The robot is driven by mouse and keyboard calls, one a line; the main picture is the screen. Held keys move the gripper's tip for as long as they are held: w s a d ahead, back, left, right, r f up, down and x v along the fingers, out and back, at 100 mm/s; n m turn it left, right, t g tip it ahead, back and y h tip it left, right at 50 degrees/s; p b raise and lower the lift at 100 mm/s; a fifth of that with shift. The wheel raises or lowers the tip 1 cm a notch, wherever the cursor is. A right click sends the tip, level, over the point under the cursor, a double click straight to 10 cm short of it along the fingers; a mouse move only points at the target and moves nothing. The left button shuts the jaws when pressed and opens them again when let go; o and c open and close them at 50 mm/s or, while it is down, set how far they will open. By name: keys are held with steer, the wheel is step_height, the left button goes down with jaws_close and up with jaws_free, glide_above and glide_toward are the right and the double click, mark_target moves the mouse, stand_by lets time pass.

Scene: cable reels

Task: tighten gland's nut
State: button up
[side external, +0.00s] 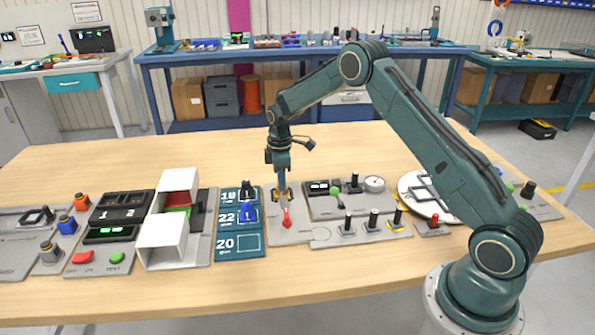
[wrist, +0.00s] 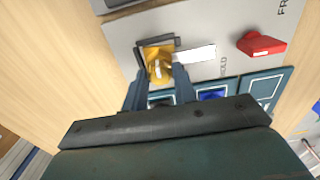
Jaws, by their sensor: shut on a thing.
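A yellow nut-like piece (wrist: 157,66), which looks like the gland's nut, sits within a dark bracket (wrist: 163,42) on a grey panel in the wrist view. My gripper (wrist: 159,84) is shut on it, one finger on each side. In the side external view my gripper (side external: 282,190) points straight down at this panel, and only a little yellow shows around the fingertips. The rest of the gland is hidden under the nut and fingers.
A red lever (side external: 286,217) stands on the same panel, close to my gripper; it also shows in the wrist view (wrist: 262,43). A teal board (side external: 240,246) beside it holds a black gland (side external: 247,190) and a blue one (side external: 247,213); its slot marked 20 is empty.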

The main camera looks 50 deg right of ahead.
steer(key=m, duration=0.4)
steer(key=shift+m, duration=0.4)
steer(key=m, duration=0.5)
steer(key=shift+m, duration=1.1)
steer(key=m, duration=0.3)
steer(key=shift+m, duration=2.4)
